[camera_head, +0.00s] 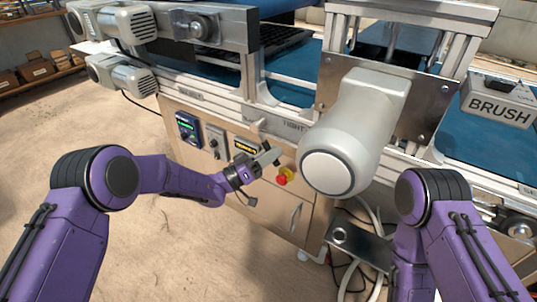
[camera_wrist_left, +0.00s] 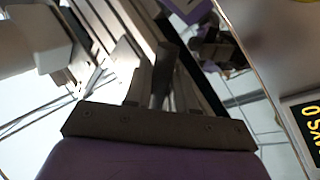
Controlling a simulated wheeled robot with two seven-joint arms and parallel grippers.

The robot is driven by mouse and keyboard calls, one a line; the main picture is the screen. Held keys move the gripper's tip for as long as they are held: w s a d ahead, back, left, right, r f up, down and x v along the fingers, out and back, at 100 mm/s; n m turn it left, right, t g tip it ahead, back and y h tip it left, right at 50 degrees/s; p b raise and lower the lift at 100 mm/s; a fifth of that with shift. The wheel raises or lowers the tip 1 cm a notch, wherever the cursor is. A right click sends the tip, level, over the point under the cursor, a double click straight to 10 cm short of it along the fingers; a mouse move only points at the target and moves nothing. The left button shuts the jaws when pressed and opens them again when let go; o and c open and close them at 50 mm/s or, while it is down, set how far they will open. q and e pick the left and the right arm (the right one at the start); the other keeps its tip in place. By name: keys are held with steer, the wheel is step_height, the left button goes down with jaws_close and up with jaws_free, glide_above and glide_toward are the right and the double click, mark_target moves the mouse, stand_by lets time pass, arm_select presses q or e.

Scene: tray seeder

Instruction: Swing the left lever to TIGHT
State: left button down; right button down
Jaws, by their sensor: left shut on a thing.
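My left gripper (camera_head: 272,156) reaches in front of the machine's beige front panel, just below a plate marked TIGHT (camera_head: 292,127). In the left wrist view its two fingers (camera_wrist_left: 160,88) are shut on a narrow dark bar, the left lever (camera_wrist_left: 163,72). In the head view the gripper hides most of that lever, so its exact angle against the TIGHT mark cannot be told. My right arm shows at the right, but its gripper is out of view.
A red emergency button on yellow (camera_head: 283,177) sits just right of and below my left gripper. A large grey motor housing (camera_head: 345,135) juts out to its right. A control screen (camera_head: 188,129) is to the left. The floor at left is clear.

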stand_by(0.4)
arm_select(q)
steer(key=c, duration=1.1)
jaws_free()
